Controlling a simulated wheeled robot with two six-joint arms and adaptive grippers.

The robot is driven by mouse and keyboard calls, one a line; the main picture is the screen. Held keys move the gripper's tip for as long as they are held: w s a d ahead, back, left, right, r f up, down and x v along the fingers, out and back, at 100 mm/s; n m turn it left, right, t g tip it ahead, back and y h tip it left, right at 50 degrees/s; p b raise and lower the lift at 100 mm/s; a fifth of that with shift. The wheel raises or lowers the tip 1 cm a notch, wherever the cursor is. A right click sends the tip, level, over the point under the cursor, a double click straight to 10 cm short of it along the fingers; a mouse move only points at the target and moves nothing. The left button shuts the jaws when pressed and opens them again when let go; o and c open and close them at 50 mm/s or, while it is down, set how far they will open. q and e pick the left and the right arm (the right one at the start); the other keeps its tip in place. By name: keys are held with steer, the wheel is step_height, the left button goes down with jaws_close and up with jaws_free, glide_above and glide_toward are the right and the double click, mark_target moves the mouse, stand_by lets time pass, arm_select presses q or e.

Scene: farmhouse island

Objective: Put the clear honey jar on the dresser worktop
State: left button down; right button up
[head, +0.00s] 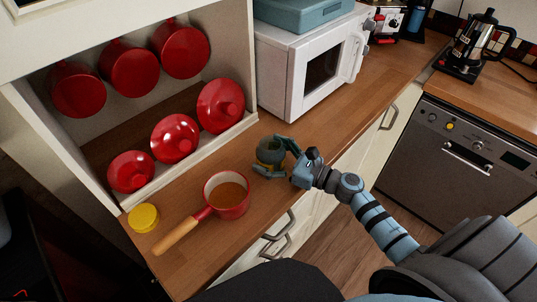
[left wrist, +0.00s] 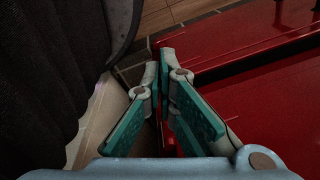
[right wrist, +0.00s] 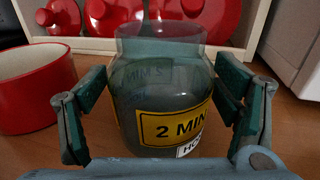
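The clear honey jar (head: 268,150) is grey-green glass with a yellow label. It stands upright on, or just above, the wooden worktop (head: 325,128) in front of the white shelf unit; its base is hard to make out. In the right wrist view the jar (right wrist: 165,95) fills the middle, its label reading "2 MIN". My right gripper (head: 275,158) has one finger on each side of the jar, apart from it at least on the left. My left gripper (left wrist: 162,62) is outside the head view; its fingertips are together with nothing visible between them.
A red saucepan (head: 227,194) with a wooden handle and a yellow lid (head: 143,218) lie left of the jar. Red pots and lids (head: 174,138) fill the shelf behind. A white microwave (head: 312,65) stands right of it. Worktop right of the jar is clear.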

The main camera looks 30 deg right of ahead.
steer(key=shift+r, duration=0.25)
steer(key=v, duration=0.4)
steer(key=b+v, duration=0.1)
steer(key=v, duration=0.3)
steer(key=shift+s+d+f, duration=0.2)
steer(key=shift+s, duration=0.15)
steer(key=shift+s+d+r+p, duration=0.2)
steer(key=shift+s+d+p, duration=0.15)
steer(key=shift+s+p, duration=0.2)
steer(key=shift+s+d+r+p, duration=0.2)
steer(key=shift+s+d+p, duration=0.2)
steer(key=shift+s+p, duration=0.15)
steer(key=shift+s+d, duration=0.15)
steer(key=shift+s, duration=0.05)
steer(key=shift+f, duration=0.2)
steer(key=shift+o, duration=0.3)
steer(key=shift+o, duration=1.4)
